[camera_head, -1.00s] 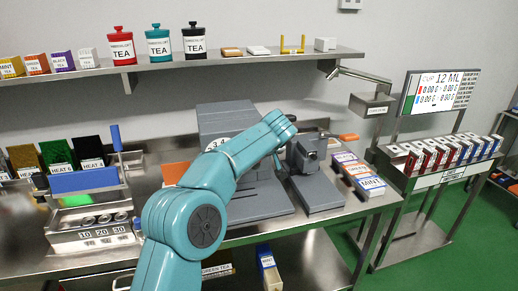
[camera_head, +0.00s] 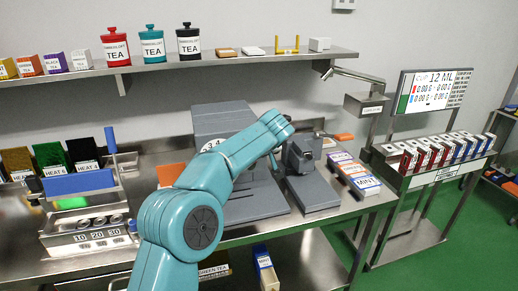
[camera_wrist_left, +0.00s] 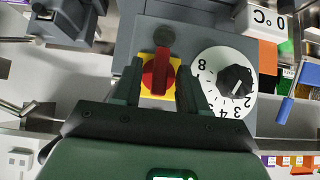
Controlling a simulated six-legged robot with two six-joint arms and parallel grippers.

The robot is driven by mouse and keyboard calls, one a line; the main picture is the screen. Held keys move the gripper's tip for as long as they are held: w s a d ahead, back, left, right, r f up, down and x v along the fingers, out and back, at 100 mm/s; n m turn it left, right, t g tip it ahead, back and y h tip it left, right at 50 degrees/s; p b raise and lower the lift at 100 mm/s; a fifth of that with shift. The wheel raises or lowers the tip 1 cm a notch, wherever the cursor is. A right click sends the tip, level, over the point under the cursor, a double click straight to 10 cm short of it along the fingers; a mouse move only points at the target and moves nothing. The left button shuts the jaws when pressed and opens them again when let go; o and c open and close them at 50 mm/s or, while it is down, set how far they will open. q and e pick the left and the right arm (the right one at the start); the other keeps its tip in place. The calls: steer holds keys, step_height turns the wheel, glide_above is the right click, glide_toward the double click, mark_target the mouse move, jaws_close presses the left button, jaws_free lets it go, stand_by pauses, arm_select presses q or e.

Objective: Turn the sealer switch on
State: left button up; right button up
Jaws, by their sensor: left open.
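The sealer is a grey machine (camera_head: 222,118) on the steel bench in the head view, partly hidden behind my left arm. In the left wrist view, its red switch (camera_wrist_left: 158,76) sits on a yellow plate, beside a white numbered dial (camera_wrist_left: 222,72) with a black knob. My left gripper (camera_wrist_left: 158,88) is open, with one dark finger on each side of the red switch. I cannot tell if the fingers touch it. In the head view, the arm covers the switch and the fingertips. My right gripper is not in view.
A grey device (camera_head: 305,165) stands right of the sealer, near tea boxes (camera_head: 360,180). A numbered metal holder (camera_head: 88,235) and colored bags stand at the left. A shelf (camera_head: 180,64) with jars runs above. A screen stand (camera_head: 425,92) is at the right.

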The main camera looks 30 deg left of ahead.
arm_select(q)
steer(key=b+v, duration=0.2)
steer(key=v, duration=1.4)
steer(key=shift+f, duration=0.1)
steer(key=w+d+f+m+h, duration=0.1)
steer(key=d+f+m, duration=0.15)
steer(key=f, duration=0.55)
steer(key=w+d+f+m+g+h, duration=0.1)
steer(key=w+d+f+m+h, duration=0.15)
steer(key=f, duration=0.45)
steer(key=d+f+m+h, duration=0.1)
steer(key=d+f, duration=0.3)
steer(key=f, duration=0.4)
steer(key=s+d+f+m+g+h, duration=0.1)
steer(key=s+d+f+m+h, duration=0.2)
steer(key=f, duration=0.6)
steer(key=s+d+f+g+h, duration=0.1)
steer(key=s+d+f, duration=0.35)
steer(key=f, duration=0.45)
steer(key=s+d+f, duration=0.1)
steer(key=s+f, duration=0.3)
steer(key=s, duration=0.4)
steer(key=s+d+f+g+h, duration=0.1)
steer(key=s+f, duration=0.4)
steer(key=s, duration=0.4)
steer(key=s+d+f+n+g+h, duration=0.1)
steer(key=s+f, duration=0.3)
steer(key=s, duration=0.4)
steer(key=shift+s+d+f, duration=0.2)
steer(key=shift+s+f, duration=0.15)
